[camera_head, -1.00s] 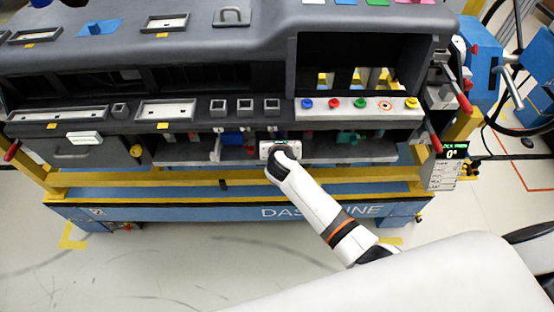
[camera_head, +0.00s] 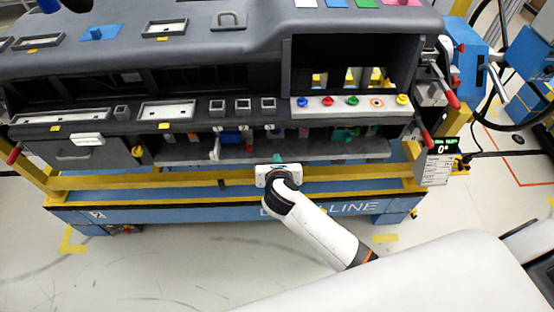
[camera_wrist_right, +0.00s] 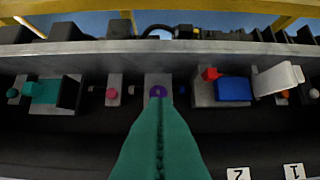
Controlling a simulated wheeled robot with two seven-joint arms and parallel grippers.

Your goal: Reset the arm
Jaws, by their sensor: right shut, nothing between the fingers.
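My right gripper (camera_head: 278,158) is in front of the dashboard's lower shelf in the head view. Its teal fingers, which fill the lower middle of the right wrist view (camera_wrist_right: 158,145), are closed together with nothing between them. The fingertips point toward a purple button (camera_wrist_right: 158,91) on a grey block; I cannot tell the gap between them. The dashboard module (camera_head: 250,35) stands across the top of the head view. My left gripper is not in view.
The shelf (camera_head: 330,152) carries a blue block (camera_wrist_right: 234,89), a white lever (camera_wrist_right: 278,79), a pink button (camera_wrist_right: 113,93) and a teal block (camera_wrist_right: 45,92). A yellow rail (camera_head: 130,182) runs below the shelf. The floor (camera_head: 190,265) in front is clear.

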